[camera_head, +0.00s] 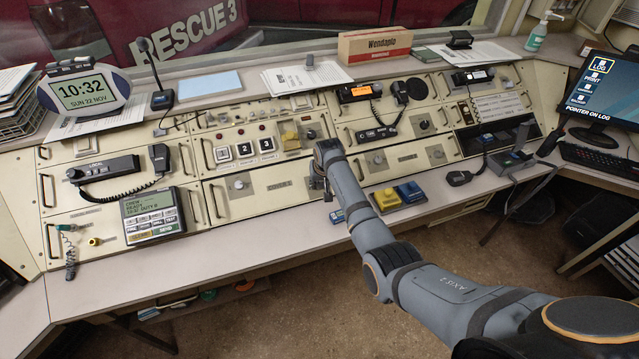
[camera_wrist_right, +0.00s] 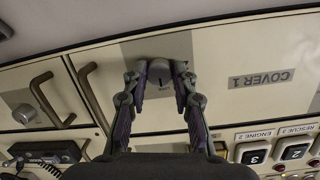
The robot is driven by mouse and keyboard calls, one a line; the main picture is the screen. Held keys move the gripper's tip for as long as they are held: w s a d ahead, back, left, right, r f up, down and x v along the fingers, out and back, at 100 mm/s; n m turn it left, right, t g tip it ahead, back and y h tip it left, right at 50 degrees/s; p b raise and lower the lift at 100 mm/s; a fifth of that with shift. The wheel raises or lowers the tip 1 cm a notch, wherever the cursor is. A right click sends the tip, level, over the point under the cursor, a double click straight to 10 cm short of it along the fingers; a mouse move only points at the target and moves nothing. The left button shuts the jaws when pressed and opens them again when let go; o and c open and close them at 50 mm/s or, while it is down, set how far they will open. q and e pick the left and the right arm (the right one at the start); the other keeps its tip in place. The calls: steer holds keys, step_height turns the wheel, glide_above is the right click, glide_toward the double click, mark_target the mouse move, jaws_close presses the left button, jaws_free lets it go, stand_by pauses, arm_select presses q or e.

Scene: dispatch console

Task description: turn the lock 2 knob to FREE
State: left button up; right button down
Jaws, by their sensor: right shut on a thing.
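My right gripper (camera_head: 320,187) is at the front face of the cream console, below the yellow switches. In the right wrist view its two fingers (camera_wrist_right: 160,85) are shut on a round grey knob (camera_wrist_right: 160,73), one on each side. A short dark mark runs down the knob's face, with small lettering near it that I cannot read. A grey plate (camera_wrist_right: 130,52) lies behind the knob. The label COVER 1 (camera_wrist_right: 268,77) stands upside down beside it. In the head view my arm hides the held knob. My left gripper is in neither view.
A similar knob (camera_head: 240,183) is on the same panel to the left. Blue and yellow blocks (camera_head: 410,192) are right of my arm. The worktop edge (camera_head: 270,258) runs below.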

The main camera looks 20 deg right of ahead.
steer(key=m+p, duration=0.2)
steer(key=m, duration=0.1)
steer(key=shift+r+p, duration=0.2)
steer(key=shift+p, duration=0.15)
steer(key=m+y+p, duration=0.1)
steer(key=m+p, duration=0.2)
steer(key=m, duration=0.2)
steer(key=shift+d, duration=0.15)
steer(key=m+y+p, duration=0.1)
steer(key=m+p, duration=0.1)
steer(key=m, duration=0.2)
steer(key=shift+t+p, duration=0.35)
steer(key=shift+t, duration=0.05)
steer(key=m+p, duration=0.2)
steer(key=m, duration=0.3)
steer(key=shift+f+t, duration=0.15)
steer(key=shift+t, duration=0.25)
steer(key=shift+m, duration=0.3)
steer(key=c, duration=1.1)
jaws_free()
steer(key=shift+f, duration=0.1)
steer(key=shift+o, duration=0.2)
